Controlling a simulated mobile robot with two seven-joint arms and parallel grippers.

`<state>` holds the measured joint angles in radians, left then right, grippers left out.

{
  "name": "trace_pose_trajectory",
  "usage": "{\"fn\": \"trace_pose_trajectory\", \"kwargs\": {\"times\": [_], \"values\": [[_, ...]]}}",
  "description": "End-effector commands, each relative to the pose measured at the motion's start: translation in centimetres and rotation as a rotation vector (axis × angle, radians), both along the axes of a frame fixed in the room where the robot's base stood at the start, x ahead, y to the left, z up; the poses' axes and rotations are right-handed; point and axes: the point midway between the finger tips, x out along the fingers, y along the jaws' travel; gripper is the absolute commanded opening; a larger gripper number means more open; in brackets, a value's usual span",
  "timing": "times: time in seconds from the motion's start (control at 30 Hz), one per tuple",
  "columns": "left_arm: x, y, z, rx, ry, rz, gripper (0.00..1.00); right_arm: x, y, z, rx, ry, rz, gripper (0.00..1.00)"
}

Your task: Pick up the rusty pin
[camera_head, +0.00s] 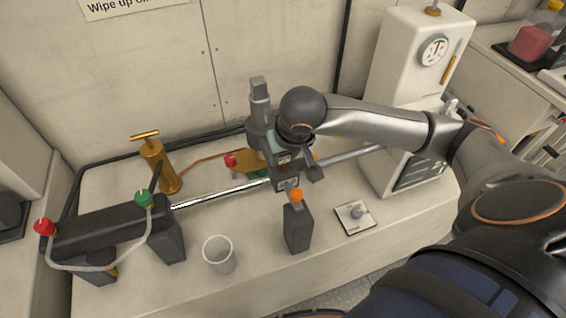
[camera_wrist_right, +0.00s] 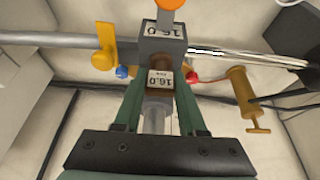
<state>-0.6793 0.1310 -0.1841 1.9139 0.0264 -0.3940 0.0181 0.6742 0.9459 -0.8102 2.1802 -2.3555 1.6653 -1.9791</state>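My right gripper (camera_head: 285,165) points down over a grey block (camera_head: 286,183) on the steel rod (camera_head: 225,192). In the right wrist view the green fingers of my right gripper (camera_wrist_right: 160,80) reach that block, which carries "16.0" labels. A brown, rust-coloured piece (camera_wrist_right: 160,91), probably the rusty pin, shows between the fingers in front of the block. I cannot tell whether the fingers touch it. The pin is hidden in the head view. My left gripper is not in view.
A white gauge cabinet (camera_head: 410,60) stands at the right.

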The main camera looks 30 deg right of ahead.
Motion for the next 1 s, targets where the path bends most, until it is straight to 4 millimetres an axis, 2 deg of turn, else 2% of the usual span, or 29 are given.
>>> {"fn": "trace_pose_trajectory", "kwargs": {"times": [0.03, 0.33, 0.8, 1.0], "values": [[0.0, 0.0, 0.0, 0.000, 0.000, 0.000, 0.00, 0.0, 0.0, 0.0, 0.000, 0.000, 0.000, 0.33], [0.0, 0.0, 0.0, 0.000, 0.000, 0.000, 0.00, 0.0, 0.0, 0.0, 0.000, 0.000, 0.000, 0.00], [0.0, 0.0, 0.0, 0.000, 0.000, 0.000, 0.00, 0.1, 0.0, 0.2, 0.001, -0.002, -0.001, 0.00], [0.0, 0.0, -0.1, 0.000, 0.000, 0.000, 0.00, 0.1, 0.0, 1.7, 0.001, -0.005, 0.000, 0.00]]}}
